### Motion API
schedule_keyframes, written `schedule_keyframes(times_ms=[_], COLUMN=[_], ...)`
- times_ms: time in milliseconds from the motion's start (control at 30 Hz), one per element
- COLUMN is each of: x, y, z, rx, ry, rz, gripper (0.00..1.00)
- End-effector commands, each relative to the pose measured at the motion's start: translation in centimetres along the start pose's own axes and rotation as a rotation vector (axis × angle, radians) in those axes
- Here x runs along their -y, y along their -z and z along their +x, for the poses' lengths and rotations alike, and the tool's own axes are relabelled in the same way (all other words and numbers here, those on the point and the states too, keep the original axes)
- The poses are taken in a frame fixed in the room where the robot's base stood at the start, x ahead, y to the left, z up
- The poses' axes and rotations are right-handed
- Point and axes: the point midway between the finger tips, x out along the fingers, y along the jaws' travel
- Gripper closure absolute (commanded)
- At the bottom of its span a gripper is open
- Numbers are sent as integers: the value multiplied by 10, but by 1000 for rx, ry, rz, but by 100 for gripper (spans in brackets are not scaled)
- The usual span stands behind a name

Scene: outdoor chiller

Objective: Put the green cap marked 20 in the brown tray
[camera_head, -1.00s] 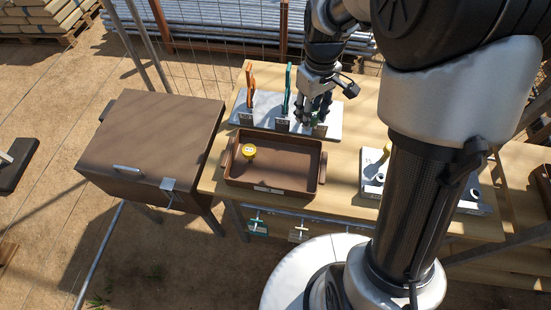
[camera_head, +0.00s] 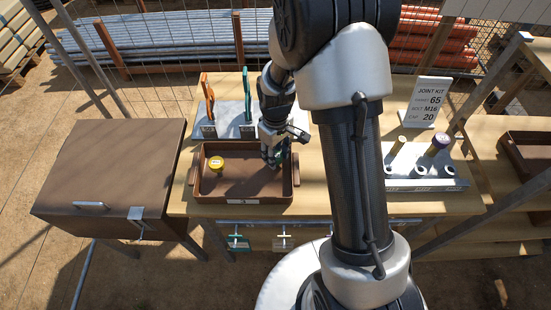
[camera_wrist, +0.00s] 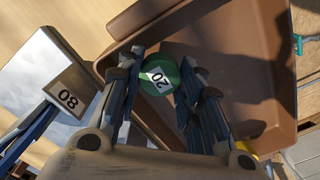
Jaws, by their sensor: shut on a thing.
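The green cap (camera_wrist: 158,76) has a white label reading 20. In the wrist view it sits between the two fingers of my gripper (camera_wrist: 158,88), which is shut on it. In the head view my gripper (camera_head: 272,160) points down over the right part of the brown tray (camera_head: 242,199), and the cap is mostly hidden by the fingers. The tray also fills the right of the wrist view (camera_wrist: 263,60). A yellow-topped cap (camera_head: 216,163) stands in the tray's left part. I cannot tell whether the green cap touches the tray floor.
A grey rack with an orange clamp (camera_head: 207,95) and a teal clamp (camera_head: 247,100) stands behind the tray. A sign (camera_head: 427,102) reads JOINT KIT, 65, M16, CAP 20. A grey block (camera_head: 424,172) holds bolts and caps. A brown lidded box (camera_head: 110,175) stands left.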

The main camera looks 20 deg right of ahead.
Motion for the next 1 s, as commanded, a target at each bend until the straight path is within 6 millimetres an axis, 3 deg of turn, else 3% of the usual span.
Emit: schedule_keyframes(times_ms=[33,133,500,533,667,1000], x=[0,0,0,0,0,0], y=[-1,0,0,0,0,0], z=[12,24,27,28,26,24], rx=[3,2,0,0,0,0], ry=[2,1,0,0,0,0], rz=[0,0,0,0,0,0], gripper=[100,100,100,66,58,58])
